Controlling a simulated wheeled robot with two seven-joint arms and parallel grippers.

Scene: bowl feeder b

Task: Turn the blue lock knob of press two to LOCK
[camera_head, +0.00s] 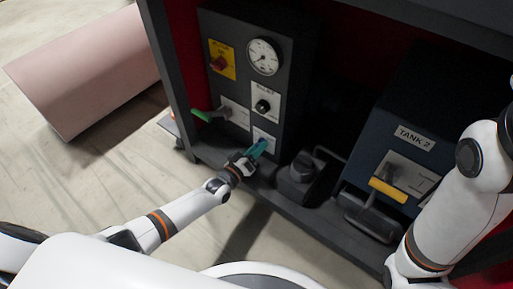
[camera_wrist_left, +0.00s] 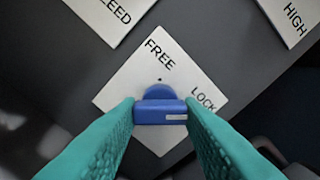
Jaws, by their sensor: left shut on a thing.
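The blue lock knob (camera_wrist_left: 160,108) sits on a white plate (camera_wrist_left: 128,88) marked FREE and LOCK in the left wrist view. FREE is above the knob and LOCK is to its right. A pale stripe shows on the right part of the knob's front. My left gripper (camera_wrist_left: 160,116) has its teal fingers shut on the knob, one on each side. In the head view the left gripper (camera_head: 259,148) reaches the low white plate on the dark panel, and its fingers hide the knob. My right gripper is out of view.
The dark panel (camera_head: 232,62) also carries a gauge (camera_head: 263,57), a red switch (camera_head: 219,63), a black knob (camera_head: 263,106) and a green-handled lever (camera_head: 202,115). A TANK 2 box (camera_head: 415,138) with a yellow handle (camera_head: 388,189) stands right. Floor at left is open beside a pink block (camera_head: 85,70).

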